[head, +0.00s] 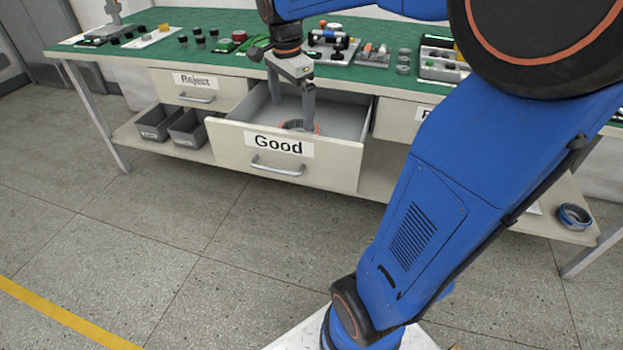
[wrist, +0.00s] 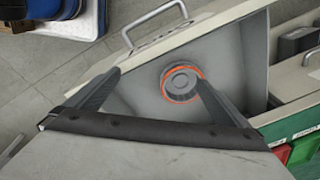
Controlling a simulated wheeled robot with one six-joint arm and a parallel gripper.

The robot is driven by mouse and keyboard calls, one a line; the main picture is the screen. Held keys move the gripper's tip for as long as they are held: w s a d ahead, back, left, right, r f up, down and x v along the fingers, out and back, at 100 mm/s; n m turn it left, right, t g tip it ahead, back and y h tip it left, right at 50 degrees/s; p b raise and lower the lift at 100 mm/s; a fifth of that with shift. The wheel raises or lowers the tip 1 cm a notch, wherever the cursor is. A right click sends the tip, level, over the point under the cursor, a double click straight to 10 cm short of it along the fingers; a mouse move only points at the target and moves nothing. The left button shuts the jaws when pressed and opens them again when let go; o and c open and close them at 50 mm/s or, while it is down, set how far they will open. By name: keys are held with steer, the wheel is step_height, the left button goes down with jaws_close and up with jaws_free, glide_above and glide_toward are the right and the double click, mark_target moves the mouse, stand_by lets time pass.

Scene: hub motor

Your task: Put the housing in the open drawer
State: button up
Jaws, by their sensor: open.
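The open drawer (head: 216,137) is labelled "Good" and is pulled out from under the green-topped bench. The housing, a round grey part with an orange ring, lies on the drawer's floor; it shows in the wrist view (wrist: 181,81) and partly over the drawer front in the head view (head: 296,125). My gripper (head: 290,103) reaches down into the drawer from above. Its jaws are open, and in the wrist view the two fingers (wrist: 148,88) stand wide apart. The right finger overlaps the housing's edge in that view; I cannot tell whether it touches.
A shut drawer labelled "Reject" (head: 196,88) is at left, above two grey bins (head: 160,122). The green bench top (head: 160,53) carries several small parts. A blue ring-shaped part (head: 574,216) sits on the lower shelf at right. The floor in front is clear.

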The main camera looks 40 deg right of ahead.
steer(key=s+a+f+n+t, duration=0.2)
steer(key=s+a+f+n, duration=0.1)
steer(key=s+n, duration=0.5)
steer(key=s+a+f+n+t+y, duration=0.1)
steer(key=s+a+f+n, duration=0.2)
steer(key=s+n, duration=0.6)
steer(key=s+a, duration=0.2)
steer(key=s, duration=0.2)
steer(key=shift+a+t, duration=0.15)
steer(key=shift+t, duration=0.25)
